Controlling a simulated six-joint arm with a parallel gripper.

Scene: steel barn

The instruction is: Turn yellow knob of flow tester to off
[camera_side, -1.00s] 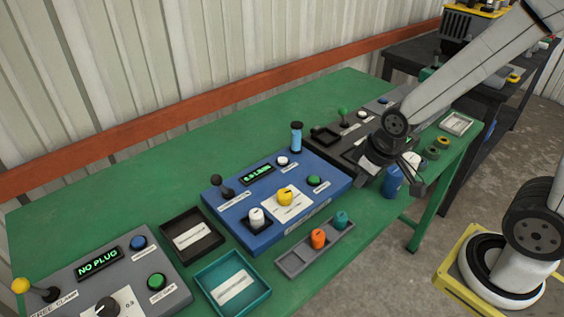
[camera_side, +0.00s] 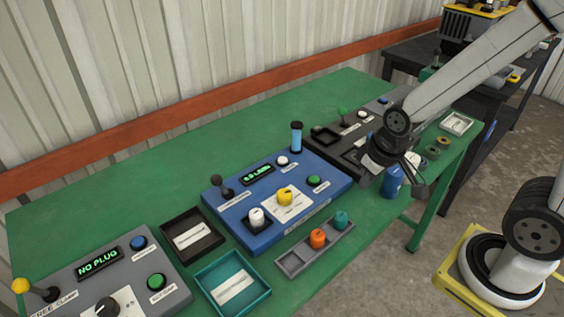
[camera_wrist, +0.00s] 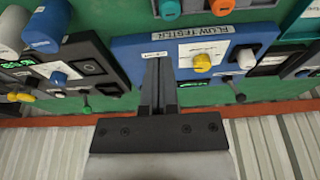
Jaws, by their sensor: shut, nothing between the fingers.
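The flow tester is a blue box (camera_side: 262,236) on the green table, with a lit green display (camera_side: 257,175). Its yellow knob (camera_side: 285,198) sits on a white plate in the middle of the box. In the wrist view the knob (camera_wrist: 203,62) shows to the right of my fingers, beside the tester's name label. My gripper (camera_side: 419,188) is right of the flow tester in the side view, apart from the knob. In the wrist view my gripper (camera_wrist: 160,62) is shut and empty, its fingers in front of the blue box. The knob's exact pointing direction is too small to read.
The flow tester also carries a white knob (camera_side: 256,216), a green button (camera_side: 314,181) and a black lever (camera_side: 222,187). A grey tray (camera_side: 291,262) with orange and teal pegs lies in front. A dark panel (camera_side: 350,150) and a blue cylinder (camera_side: 392,182) are near my gripper.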

